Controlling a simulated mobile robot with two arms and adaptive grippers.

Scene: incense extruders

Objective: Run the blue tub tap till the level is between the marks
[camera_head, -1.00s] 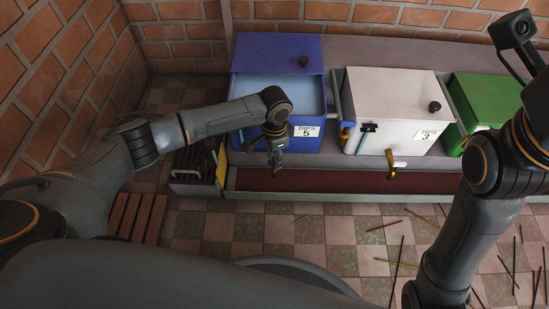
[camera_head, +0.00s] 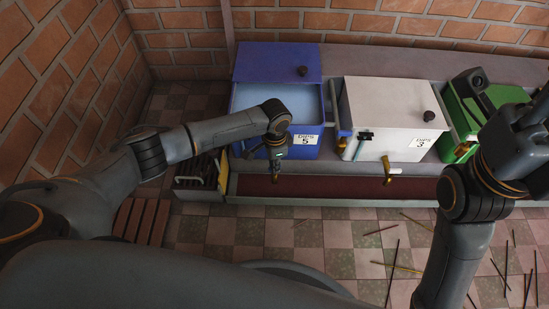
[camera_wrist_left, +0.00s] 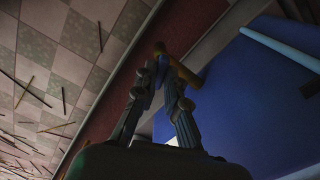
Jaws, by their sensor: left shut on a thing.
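The blue tub (camera_head: 305,152) stands at the left of the row, its label reading DIPS 5. My left gripper (camera_head: 275,174) is at the tub's lower front. In the left wrist view my left gripper (camera_wrist_left: 166,68) is shut on the brass tap (camera_wrist_left: 160,48), beside the tub's blue wall (camera_wrist_left: 250,100). No stream can be made out. I cannot read the level or see marks. My right arm is at the right; its gripper's fingers cannot be made out.
A white tub (camera_head: 405,112) with its own brass tap (camera_head: 387,170) and a green tub (camera_head: 490,105) stand to the right. A dark red trough (camera_head: 320,187) runs in front. A rack (camera_head: 200,172) is at the left. Thin sticks (camera_head: 395,265) litter the tiled floor.

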